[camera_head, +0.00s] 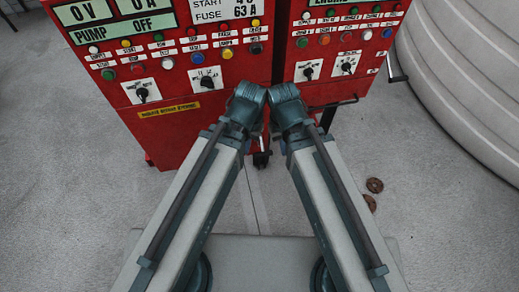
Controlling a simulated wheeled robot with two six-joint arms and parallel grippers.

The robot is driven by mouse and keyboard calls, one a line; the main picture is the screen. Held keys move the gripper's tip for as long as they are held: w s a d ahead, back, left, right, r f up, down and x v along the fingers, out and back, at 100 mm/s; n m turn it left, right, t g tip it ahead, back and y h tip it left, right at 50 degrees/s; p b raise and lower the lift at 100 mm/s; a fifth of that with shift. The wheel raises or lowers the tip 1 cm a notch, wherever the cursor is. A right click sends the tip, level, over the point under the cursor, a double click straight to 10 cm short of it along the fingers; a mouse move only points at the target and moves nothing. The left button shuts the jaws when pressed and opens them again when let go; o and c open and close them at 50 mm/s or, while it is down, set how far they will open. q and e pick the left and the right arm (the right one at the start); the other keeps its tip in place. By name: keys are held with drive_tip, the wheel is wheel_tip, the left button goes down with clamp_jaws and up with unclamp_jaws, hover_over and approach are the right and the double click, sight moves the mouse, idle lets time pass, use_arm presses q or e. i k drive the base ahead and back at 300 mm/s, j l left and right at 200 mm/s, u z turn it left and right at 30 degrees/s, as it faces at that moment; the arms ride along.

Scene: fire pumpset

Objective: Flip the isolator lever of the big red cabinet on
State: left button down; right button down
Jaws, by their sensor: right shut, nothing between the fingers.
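A big red cabinet (185,105) with display panels, coloured buttons and dials stands at the upper left, cut off by the top edge. A second red cabinet (345,40) stands close on its right. A dark lever-like bar (397,78) sticks out at the right cabinet's right side. Another dark bar (340,103) crosses its lower front. I cannot tell which part is the isolator lever or its position. My two arms reach up the middle, their far joints close together before the cabinets. My right gripper's fingers are hard to make out; it is shut and empty. My left gripper is hidden.
A large pale ribbed tank (465,75) fills the upper right. Two small brown round things (374,185) lie on the grey floor to the right of my right arm. The floor at left and lower right is clear.

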sight(264, 154)
drive_tip(key=k+j, duration=0.1)
drive_tip(key=k, duration=0.4)
drive_tip(key=k+j+z, duration=0.1)
drive_tip(key=k, duration=0.45)
